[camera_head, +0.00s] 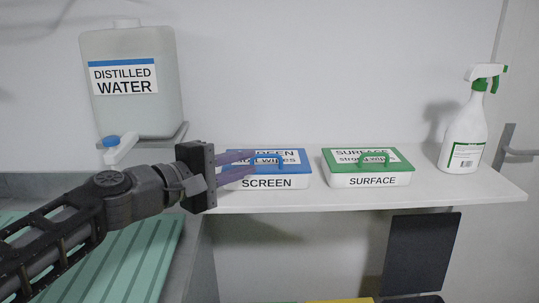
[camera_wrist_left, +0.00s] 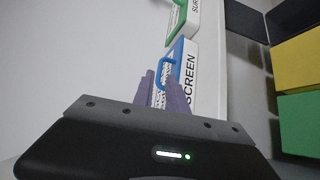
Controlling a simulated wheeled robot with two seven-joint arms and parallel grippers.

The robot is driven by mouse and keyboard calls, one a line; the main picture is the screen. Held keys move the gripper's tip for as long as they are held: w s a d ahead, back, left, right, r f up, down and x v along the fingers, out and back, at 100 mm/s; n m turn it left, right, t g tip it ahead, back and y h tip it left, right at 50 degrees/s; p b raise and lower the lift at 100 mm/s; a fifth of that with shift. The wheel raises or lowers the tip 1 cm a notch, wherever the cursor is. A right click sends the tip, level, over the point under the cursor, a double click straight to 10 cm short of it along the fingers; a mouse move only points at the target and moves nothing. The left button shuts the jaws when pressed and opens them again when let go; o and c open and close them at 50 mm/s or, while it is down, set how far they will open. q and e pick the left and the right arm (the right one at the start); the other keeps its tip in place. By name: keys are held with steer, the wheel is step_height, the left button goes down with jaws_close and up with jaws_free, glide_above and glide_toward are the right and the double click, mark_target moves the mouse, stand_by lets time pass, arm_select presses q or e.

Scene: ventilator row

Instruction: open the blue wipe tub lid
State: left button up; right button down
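The blue wipe tub (camera_head: 277,181) is white, labelled SCREEN, with a blue lid (camera_head: 296,157) that lies shut. A blue loop handle (camera_head: 281,160) stands on the lid. My left gripper (camera_head: 251,162) reaches in from the left, its purple fingers over the lid's left part and covering some of its label. In the left wrist view the fingers (camera_wrist_left: 161,82) are apart, with the lid's label showing between them and the blue handle (camera_wrist_left: 163,68) at their tips. They do not look closed on the handle. My right gripper is not in view.
A green-lidded SURFACE tub (camera_head: 368,180) stands right of the blue one on the white shelf (camera_head: 470,198). A spray bottle (camera_head: 464,138) stands farther right. A distilled water container (camera_head: 130,110) with a tap is at the left. Coloured bins (camera_wrist_left: 297,62) are below.

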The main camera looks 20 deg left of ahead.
mark_target(267, 157)
arm_select(q)
steer(key=b+x, duration=0.1)
steer(key=x, duration=0.6)
steer(key=shift+w+d, duration=0.1)
steer(key=shift+w, duration=0.2)
jaws_close()
stand_by(1.2)
